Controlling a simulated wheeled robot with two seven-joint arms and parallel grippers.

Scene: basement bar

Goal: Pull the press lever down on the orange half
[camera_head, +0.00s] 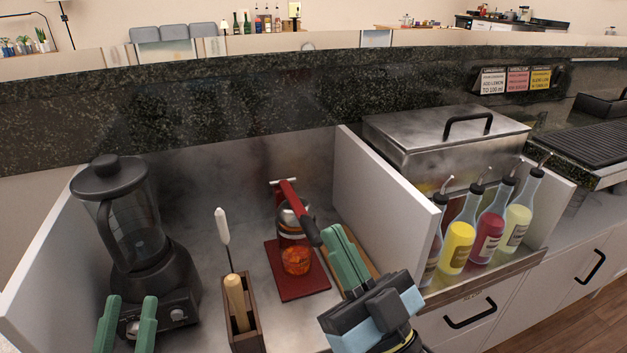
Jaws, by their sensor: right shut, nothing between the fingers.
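The citrus press (281,250) stands in the middle bay on a red base. Its red lever (289,193) slopes from the top rear forward and down to a black handle (307,228). A glass with orange contents (297,261) stands under the press head. Only a thin orange band shows at the head, so I cannot clearly see the orange half. My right gripper (334,232) is shut and empty, its green fingertips just right of the black handle's end; I cannot tell whether they touch. My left gripper (132,299) is open and empty at lower left, in front of the blender.
A black blender (130,232) stands on the left. A wooden holder (246,338) with a muddler and a white-handled tool stands left of the press. A white divider (391,193) separates the press from several syrup bottles (459,240) and a steel lidded box (445,140).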

